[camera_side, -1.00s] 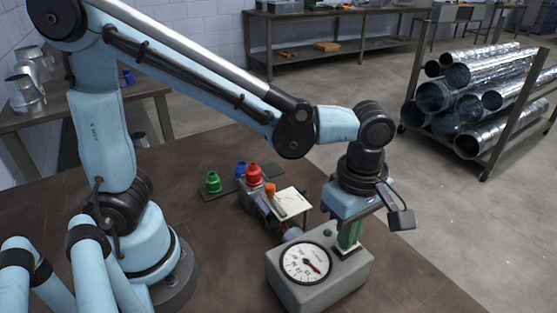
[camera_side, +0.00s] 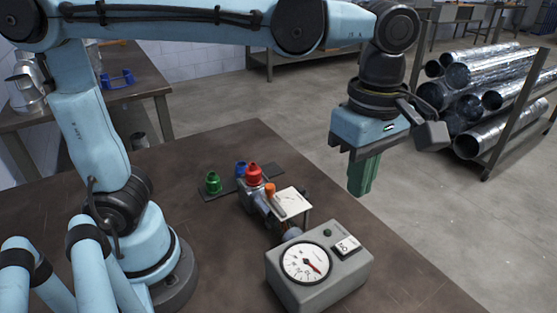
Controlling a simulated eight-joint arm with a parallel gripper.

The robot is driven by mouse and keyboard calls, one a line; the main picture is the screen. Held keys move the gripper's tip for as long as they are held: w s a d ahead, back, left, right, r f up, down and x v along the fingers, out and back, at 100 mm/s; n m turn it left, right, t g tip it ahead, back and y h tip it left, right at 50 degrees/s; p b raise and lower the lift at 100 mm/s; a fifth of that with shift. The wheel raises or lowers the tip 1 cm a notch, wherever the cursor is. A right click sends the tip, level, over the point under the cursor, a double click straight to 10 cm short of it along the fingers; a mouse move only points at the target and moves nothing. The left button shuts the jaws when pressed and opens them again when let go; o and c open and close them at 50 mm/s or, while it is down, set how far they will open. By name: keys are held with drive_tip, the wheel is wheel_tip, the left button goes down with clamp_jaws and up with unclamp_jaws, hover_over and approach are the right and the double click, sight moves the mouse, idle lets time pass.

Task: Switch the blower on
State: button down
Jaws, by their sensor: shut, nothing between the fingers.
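The grey box with the round gauge (camera_side: 305,263) stands on the brown table near the front right. Its red needle points to the lower right. On the box top, a switch (camera_side: 346,246) with a white face and dark frame is uncovered; its marking is too small to read surely. A small dark green lamp or button (camera_side: 327,233) sits beside it; I cannot tell whether it is lit. My gripper (camera_side: 360,190) hangs above and slightly right of the switch, apart from the box. Its green fingers are shut together and empty.
Behind the box is a small fixture with a red nozzle (camera_side: 253,174), an orange knob (camera_side: 270,190) and a white plate (camera_side: 290,202). Green (camera_side: 213,184) and blue (camera_side: 241,169) nozzles stand on a dark strip (camera_side: 215,193). A rack of silver ducts (camera_side: 480,135) stands at right.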

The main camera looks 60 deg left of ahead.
sight(353, 241)
drive_tip(key=shift+r, duration=1.3)
drive_tip(key=shift+w, duration=0.75)
drive_tip(key=shift+f, duration=0.1)
wheel_tip(353, 241, down, 14)
